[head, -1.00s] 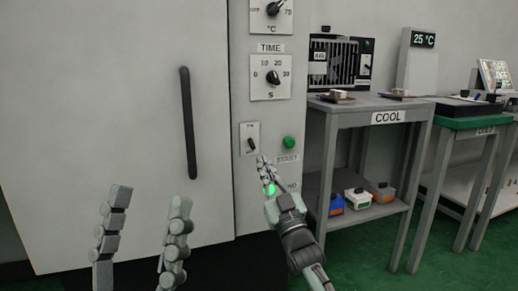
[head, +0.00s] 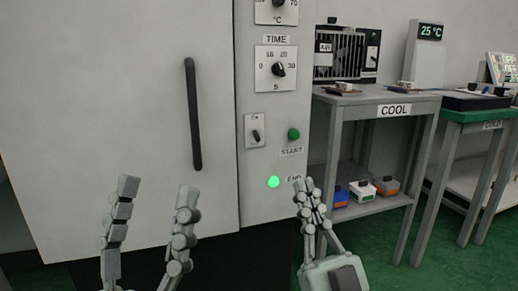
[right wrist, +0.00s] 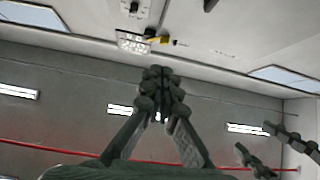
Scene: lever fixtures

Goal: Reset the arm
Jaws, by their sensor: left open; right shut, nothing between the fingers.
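A tall grey cabinet with a large door (head: 110,100) and a black vertical handle (head: 193,115) fills the left of the head view; the door appears closed. Its control panel has a TIME dial (head: 278,69), a small toggle switch (head: 255,133), a green START button (head: 293,134) and a lit green END lamp (head: 273,182). My left gripper (head: 156,188) is open and empty in front of the lower door. My right gripper (head: 303,184) is shut and empty, just right of the lamp and below the button. It also shows shut in the right wrist view (right wrist: 160,74).
A grey COOL table (head: 370,97) stands right of the cabinet, with a fan unit (head: 343,55) behind and small blocks on top. Its lower shelf holds several coloured boxes (head: 362,190). A green-topped table (head: 470,116) stands further right. Green floor is clear in front.

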